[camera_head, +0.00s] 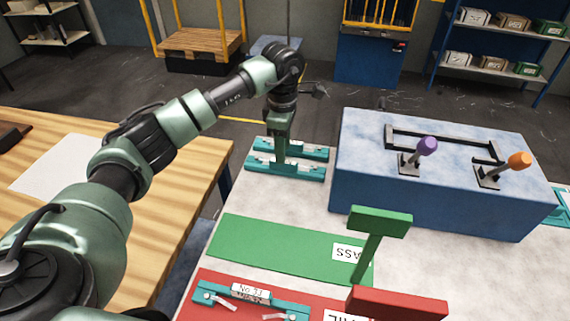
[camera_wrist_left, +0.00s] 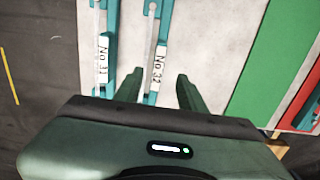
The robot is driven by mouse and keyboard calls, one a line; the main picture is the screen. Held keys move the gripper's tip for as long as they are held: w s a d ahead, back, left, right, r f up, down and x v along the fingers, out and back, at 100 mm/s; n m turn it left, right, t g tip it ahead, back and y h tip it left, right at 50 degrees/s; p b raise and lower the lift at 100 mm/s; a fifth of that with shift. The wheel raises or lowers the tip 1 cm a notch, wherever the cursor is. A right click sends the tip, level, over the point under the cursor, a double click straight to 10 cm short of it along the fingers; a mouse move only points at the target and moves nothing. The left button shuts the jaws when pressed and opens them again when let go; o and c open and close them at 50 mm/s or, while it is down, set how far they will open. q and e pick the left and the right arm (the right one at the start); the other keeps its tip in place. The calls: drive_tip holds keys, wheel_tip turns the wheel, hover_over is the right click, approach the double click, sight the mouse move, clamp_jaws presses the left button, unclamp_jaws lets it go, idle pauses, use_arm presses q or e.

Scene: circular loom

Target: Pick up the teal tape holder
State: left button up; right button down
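Two teal tape holders lie side by side at the far left of the pale table: a farther one (camera_head: 312,152) and a nearer one (camera_head: 305,173). In the left wrist view they carry labels, No 31 (camera_wrist_left: 102,50) and No 32 (camera_wrist_left: 158,62). My left gripper (camera_head: 284,160) points down over the nearer holder. In the wrist view its two fingers (camera_wrist_left: 160,90) are apart, with the No 32 holder running between them. Whether the fingers touch it I cannot tell. Another teal holder (camera_head: 250,305) lies on the red mat. My right gripper is not in view.
A green mat (camera_head: 270,245) with a green T-shaped sign (camera_head: 380,222) and a red mat (camera_head: 215,283) with a red sign (camera_head: 400,303) lie in front. A blue box (camera_head: 440,205) with purple and orange levers stands right. A wooden table (camera_head: 170,215) is at left.

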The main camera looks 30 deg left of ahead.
use_arm(q)
drive_tip(key=f, duration=0.2)
drive_tip(key=f+p, duration=0.1)
drive_tip(key=f, duration=0.1)
drive_tip(key=shift+w, duration=0.25)
clamp_jaws()
idle(1.1)
